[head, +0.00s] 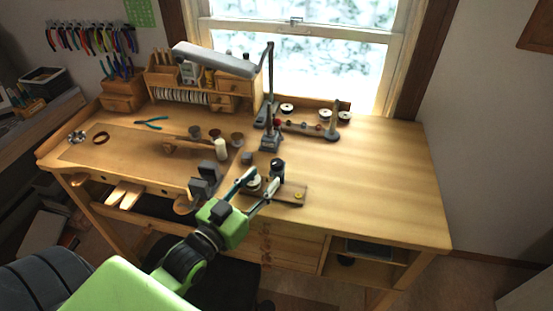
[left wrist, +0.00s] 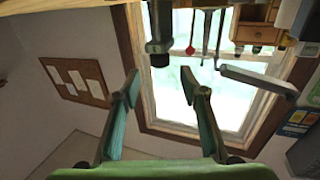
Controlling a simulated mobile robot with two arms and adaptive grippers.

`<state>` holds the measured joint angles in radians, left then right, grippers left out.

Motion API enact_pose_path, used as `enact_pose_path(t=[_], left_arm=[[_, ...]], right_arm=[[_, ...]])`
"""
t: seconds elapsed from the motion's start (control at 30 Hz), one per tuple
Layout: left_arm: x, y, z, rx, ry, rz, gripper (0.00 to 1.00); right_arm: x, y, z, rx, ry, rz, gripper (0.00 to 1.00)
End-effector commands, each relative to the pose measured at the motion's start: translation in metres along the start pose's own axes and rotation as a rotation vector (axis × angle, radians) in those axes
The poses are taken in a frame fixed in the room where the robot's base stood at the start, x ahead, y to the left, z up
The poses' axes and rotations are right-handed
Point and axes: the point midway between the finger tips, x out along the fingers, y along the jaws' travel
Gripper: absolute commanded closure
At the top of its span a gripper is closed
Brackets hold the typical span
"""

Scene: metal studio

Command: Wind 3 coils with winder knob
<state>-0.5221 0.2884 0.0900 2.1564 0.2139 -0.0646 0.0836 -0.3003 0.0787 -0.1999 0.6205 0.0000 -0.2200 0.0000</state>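A dark upright piece, apparently the winder knob (head: 277,164), rises behind my fingertips. In the left wrist view, which is upside down, a dark cylinder (left wrist: 159,40) that may be this knob hangs at the top, just past the fingertips. My left gripper (head: 265,177) is open, its two fingers spread over the winder. No object shows between the fingers in the left wrist view (left wrist: 160,76). My right gripper is not visible.
A lamp (head: 215,59) on a post stands behind the winder, beside a rack of white spools (head: 325,115). The bench's right side (head: 385,175) is clear.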

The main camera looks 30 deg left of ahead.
Motion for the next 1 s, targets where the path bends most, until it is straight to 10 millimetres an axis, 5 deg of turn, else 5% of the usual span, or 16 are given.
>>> enact_pose_path(t=[0.4, 0.83, 1.0], left_arm=[[0.068, 0.0, -0.002, 0.002, 0.002, -0.001, 0.61], [0.076, 0.0, 0.0, 0.003, 0.0, 0.0, 0.61], [0.076, 0.0, 0.0, 0.003, 0.0, 0.0, 1.0]], right_arm=[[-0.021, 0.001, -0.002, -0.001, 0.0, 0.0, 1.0], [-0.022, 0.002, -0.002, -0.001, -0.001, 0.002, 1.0], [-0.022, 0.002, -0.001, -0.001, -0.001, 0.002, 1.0]])
